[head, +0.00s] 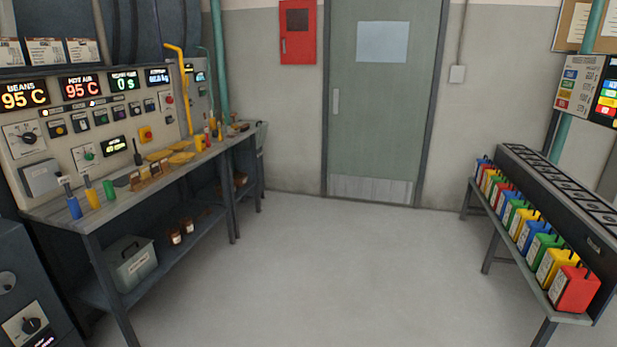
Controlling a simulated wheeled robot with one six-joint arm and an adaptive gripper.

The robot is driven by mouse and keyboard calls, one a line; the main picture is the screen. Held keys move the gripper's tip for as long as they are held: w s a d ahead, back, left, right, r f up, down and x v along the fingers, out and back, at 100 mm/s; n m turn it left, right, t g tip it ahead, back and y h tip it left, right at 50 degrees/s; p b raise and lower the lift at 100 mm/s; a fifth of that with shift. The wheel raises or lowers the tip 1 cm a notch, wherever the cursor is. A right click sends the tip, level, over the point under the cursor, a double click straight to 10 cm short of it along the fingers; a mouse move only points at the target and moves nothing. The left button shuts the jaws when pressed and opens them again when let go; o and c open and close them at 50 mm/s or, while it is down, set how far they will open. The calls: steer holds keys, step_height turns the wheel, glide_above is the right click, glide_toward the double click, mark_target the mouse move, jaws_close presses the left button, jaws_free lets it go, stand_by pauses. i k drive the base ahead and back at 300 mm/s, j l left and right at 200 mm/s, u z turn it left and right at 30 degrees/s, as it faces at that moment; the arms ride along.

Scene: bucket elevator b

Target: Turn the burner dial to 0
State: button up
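A control panel (60,128) stands along the left wall behind a workbench. It has a large black dial (28,138) on a white plate at its left. A smaller dial (88,155) on a white plate with green on it sits lower and to the right. A third black dial (31,325) is on a dark cabinet at the lower left corner. I cannot read the labels, so I cannot tell which is the burner dial or where it points. My gripper is not in view.
The workbench (95,208) holds colored handles and small tools. A grey bin (130,265) and jars are on its lower shelf. A rack (575,185) with several colored containers stands at right. A green door (385,110) is at the back. The middle floor (330,270) is clear.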

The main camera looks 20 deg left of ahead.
mark_target(28, 138)
steer(key=i+u, duration=0.3)
steer(key=i, duration=0.3)
steer(key=i+u, duration=0.3)
steer(key=i, duration=0.3)
steer(key=i+l+u, duration=0.3)
steer(key=i, duration=0.25)
steer(key=i+j+u, duration=0.15)
steer(key=i+u, duration=0.65)
steer(key=i+l+u, duration=0.15)
steer(key=i+u, duration=0.25)
steer(key=i+l+u, duration=0.25)
steer(key=i+u, duration=0.15)
steer(key=i+z, duration=0.15)
steer(key=z, duration=0.5)
